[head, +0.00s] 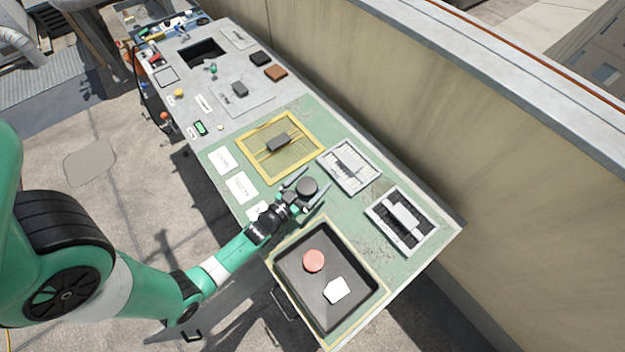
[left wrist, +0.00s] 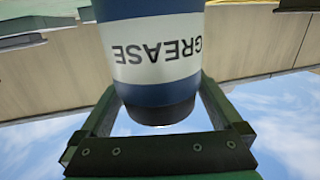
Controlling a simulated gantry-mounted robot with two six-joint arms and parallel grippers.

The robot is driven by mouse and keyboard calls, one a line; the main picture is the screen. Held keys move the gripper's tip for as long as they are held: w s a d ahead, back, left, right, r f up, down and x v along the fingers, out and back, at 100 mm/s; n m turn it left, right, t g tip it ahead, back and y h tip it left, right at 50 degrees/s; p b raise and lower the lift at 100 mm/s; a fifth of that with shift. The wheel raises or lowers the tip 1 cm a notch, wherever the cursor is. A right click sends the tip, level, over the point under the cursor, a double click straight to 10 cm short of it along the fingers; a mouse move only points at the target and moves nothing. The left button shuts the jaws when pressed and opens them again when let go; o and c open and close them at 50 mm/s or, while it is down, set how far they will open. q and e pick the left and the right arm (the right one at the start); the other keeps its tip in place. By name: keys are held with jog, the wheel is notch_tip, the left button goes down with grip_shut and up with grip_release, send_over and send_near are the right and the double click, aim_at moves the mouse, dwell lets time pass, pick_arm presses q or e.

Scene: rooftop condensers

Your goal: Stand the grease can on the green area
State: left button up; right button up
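The grease can (head: 307,187) shows its dark round top in the head view. In the left wrist view the can (left wrist: 155,50) shows blue and white with the word GREASE upside down in the picture; its base is cut off. My left gripper (head: 308,184) has one finger on each side of the can, and both fingers appear to meet its sides. The green area (head: 345,228) is the worn green part of the bench top. The can is above or on it; I cannot tell whether its base touches. My right gripper is out of view.
A yellow-framed square (head: 263,134) and two light frames (head: 349,166) (head: 424,243) surround the free green patch. A wall (head: 400,130) runs behind the bench.

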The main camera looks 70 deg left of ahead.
pick_arm(q)
jog(key=shift+r+p, duration=0.35)
jog(key=p+v, duration=0.2)
jog(key=v, duration=1)
jog(key=shift+f, duration=0.2)
